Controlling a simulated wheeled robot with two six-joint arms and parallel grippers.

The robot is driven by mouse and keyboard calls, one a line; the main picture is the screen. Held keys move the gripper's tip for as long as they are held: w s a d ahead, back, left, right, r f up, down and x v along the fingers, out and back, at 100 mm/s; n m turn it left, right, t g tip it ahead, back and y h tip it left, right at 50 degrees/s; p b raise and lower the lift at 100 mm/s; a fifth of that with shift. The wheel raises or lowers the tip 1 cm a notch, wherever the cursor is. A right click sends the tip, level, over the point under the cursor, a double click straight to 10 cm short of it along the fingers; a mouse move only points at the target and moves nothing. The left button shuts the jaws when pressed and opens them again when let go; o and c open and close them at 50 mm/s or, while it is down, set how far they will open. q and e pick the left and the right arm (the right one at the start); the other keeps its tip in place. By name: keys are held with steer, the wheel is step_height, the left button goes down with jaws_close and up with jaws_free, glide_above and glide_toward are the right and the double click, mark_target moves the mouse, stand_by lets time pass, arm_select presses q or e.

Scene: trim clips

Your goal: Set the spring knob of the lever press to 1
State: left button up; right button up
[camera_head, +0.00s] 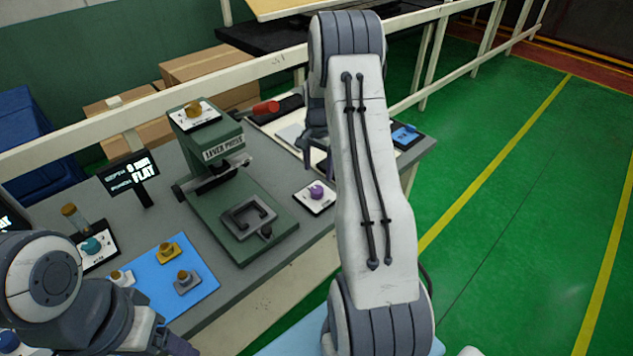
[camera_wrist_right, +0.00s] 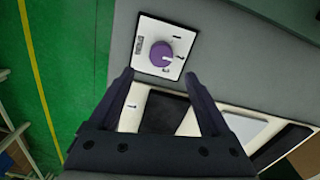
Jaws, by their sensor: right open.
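The green lever press (camera_head: 228,185) stands on the grey bench with a yellow-brown knob (camera_head: 194,110) on its top plate. A purple knob (camera_head: 316,191) sits on a white plate (camera_head: 309,204) to the right of the press. In the right wrist view the purple knob (camera_wrist_right: 161,54) lies just beyond and between the fingertips, apart from them; its plate's marks are too small to read. My right gripper (camera_head: 318,152) is open and empty, and its fingers also show in the right wrist view (camera_wrist_right: 158,76). My left arm is at the lower left; its gripper (camera_head: 166,341) is partly hidden.
A teal knob (camera_head: 91,245) stands at the left and a blue knob (camera_head: 405,134) at the right. A blue mat (camera_head: 147,285) bears small clip parts. A black sign (camera_head: 129,173) stands left of the press. A red-handled tool (camera_head: 265,107) lies behind it.

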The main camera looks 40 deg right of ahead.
mark_target(318, 188)
step_height(318, 188, down, 8)
steer(key=shift+w+a+r+p, duration=0.1)
steer(key=shift+r+p, duration=0.1)
steer(key=shift+p, duration=0.7)
jaws_close()
